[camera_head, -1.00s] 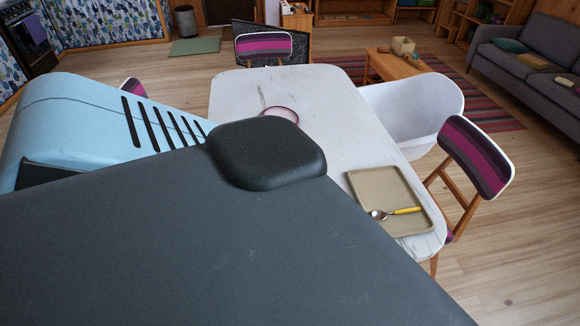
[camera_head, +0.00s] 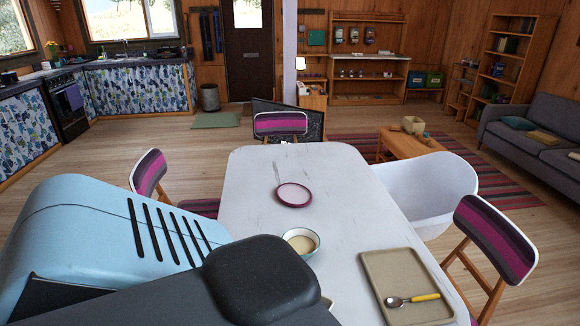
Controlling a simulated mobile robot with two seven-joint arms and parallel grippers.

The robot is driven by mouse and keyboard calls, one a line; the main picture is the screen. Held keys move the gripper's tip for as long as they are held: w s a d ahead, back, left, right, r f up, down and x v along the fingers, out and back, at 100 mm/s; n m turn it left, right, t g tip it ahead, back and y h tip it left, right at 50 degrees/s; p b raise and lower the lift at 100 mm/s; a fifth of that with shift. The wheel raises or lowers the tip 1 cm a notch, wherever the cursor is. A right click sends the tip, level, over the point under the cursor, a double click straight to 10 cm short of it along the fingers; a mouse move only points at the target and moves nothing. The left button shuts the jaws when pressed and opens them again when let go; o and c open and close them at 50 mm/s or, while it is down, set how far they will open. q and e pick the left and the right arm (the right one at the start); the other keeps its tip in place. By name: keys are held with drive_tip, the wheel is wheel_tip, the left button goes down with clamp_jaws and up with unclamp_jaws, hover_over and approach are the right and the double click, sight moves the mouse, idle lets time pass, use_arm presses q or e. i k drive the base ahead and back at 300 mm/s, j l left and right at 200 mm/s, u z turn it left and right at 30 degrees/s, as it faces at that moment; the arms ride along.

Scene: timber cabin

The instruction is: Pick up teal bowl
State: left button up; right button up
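A small bowl (camera_head: 301,251) with a teal outside and a cream inside stands upright on the white table (camera_head: 325,190). It sits just beyond the dark part of my own body that fills the lower middle of the head view. Its inside looks tan at the bottom; I cannot tell if it holds anything. Neither of my grippers shows in this view, and nothing is seen touching the bowl.
A pink-rimmed plate (camera_head: 293,195) lies beyond the bowl. A tan tray (camera_head: 377,267) with a yellow-handled spoon (camera_head: 412,299) lies at the right. Striped chairs (camera_head: 498,238) and a white tub chair (camera_head: 432,190) surround the table. Open floor lies at the left.

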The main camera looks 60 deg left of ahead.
sight(304, 241)
drive_tip(key=u, duration=0.4)
drive_tip(key=l+u, duration=0.15)
drive_tip(key=u, duration=0.25)
drive_tip(key=l+u, duration=0.1)
drive_tip(key=u, duration=0.3)
drive_tip(key=l+u, duration=0.1)
drive_tip(key=u, duration=0.3)
drive_tip(key=l+u, duration=0.15)
drive_tip(key=u, duration=0.25)
drive_tip(key=i, duration=0.05)
